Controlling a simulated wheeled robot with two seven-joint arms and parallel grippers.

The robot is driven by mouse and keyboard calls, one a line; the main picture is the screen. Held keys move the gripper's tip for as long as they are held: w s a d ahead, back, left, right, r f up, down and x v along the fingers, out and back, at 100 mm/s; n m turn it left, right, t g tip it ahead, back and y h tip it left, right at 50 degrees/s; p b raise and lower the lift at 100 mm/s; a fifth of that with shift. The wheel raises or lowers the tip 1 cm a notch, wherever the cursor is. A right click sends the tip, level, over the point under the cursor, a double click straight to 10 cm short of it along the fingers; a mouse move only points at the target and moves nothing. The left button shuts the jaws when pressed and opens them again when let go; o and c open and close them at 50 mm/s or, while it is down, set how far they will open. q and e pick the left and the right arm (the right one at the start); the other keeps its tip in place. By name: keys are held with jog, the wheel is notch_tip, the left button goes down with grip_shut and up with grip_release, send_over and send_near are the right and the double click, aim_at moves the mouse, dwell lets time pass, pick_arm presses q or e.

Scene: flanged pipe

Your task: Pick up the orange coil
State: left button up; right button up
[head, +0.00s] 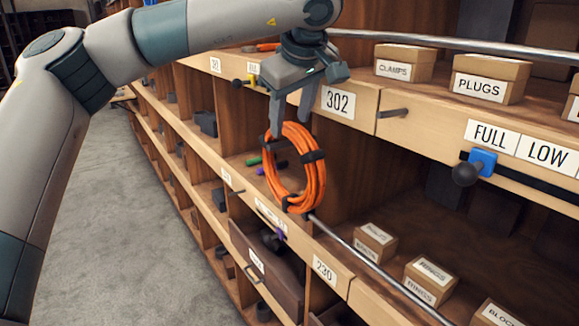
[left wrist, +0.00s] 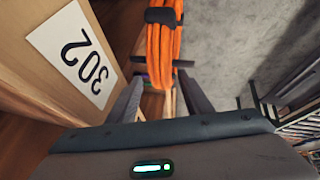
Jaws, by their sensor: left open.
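The orange coil (head: 318,182) is a ring of cable with black straps, upright in front of the shelf edge below the 302 label. What holds it up is hidden. My left gripper (head: 289,126) is open and points down at the coil's top, with its fingertips close to the upper part of the ring. In the left wrist view the coil (left wrist: 160,50) shows between and beyond the two spread fingers (left wrist: 162,98). I cannot tell whether the fingers touch it. My right gripper is not in view.
The wooden shelf unit with the 302 label (head: 338,101) stands close beside the gripper. A metal rail (head: 365,257) runs below the coil. Grey floor (head: 150,230) is open at left.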

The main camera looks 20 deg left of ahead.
pick_arm(q)
grip_shut()
jog(key=shift+r, duration=0.1)
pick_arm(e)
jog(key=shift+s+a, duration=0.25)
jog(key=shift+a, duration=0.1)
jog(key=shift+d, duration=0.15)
